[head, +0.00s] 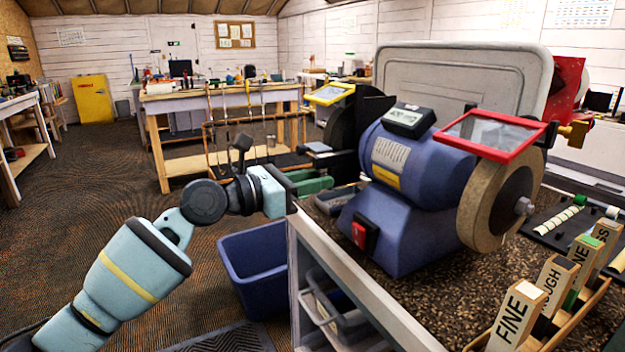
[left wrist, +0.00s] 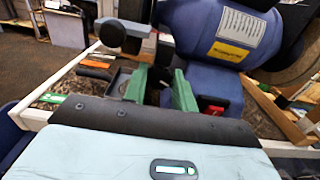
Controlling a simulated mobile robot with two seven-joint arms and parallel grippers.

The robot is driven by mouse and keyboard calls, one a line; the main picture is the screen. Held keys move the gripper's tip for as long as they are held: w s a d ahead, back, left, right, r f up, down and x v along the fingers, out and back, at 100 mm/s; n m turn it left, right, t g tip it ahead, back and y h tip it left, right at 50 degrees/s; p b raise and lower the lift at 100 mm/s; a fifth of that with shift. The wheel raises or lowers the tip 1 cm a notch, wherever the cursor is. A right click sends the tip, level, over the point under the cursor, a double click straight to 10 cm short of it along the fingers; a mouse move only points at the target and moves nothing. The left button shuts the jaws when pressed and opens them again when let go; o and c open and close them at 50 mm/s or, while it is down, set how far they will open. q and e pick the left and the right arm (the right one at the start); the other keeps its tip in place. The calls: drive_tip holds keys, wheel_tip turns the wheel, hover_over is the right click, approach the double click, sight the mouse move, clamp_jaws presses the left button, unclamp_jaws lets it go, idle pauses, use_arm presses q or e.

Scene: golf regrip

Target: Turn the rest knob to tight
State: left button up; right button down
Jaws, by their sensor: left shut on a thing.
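The bench grinder (head: 420,170) has a blue motor body and stands on the bench; its motor also shows in the left wrist view (left wrist: 225,35). A grey tool rest (head: 322,158) sits in front of its left wheel guard. My left gripper (head: 318,185) reaches in from the left, just below this rest. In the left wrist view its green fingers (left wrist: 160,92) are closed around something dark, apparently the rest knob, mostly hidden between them. I cannot read the knob's turn or any tight mark. My right gripper is not in view.
A red-framed eye shield (head: 493,135) and a right wheel (head: 500,200) are on the grinder's right. Labelled wooden blocks, one marked FINE (head: 517,315), stand at the front right. A blue bin (head: 255,268) stands on the floor beside the bench.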

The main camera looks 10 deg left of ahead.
use_arm(q)
drive_tip(key=m+p, duration=0.2)
drive_tip(key=p, duration=0.1)
drive_tip(key=shift+m, duration=0.4)
drive_tip(key=o, duration=1)
drive_tip(key=v, duration=0.8)
drive_tip(key=shift+d, duration=0.1)
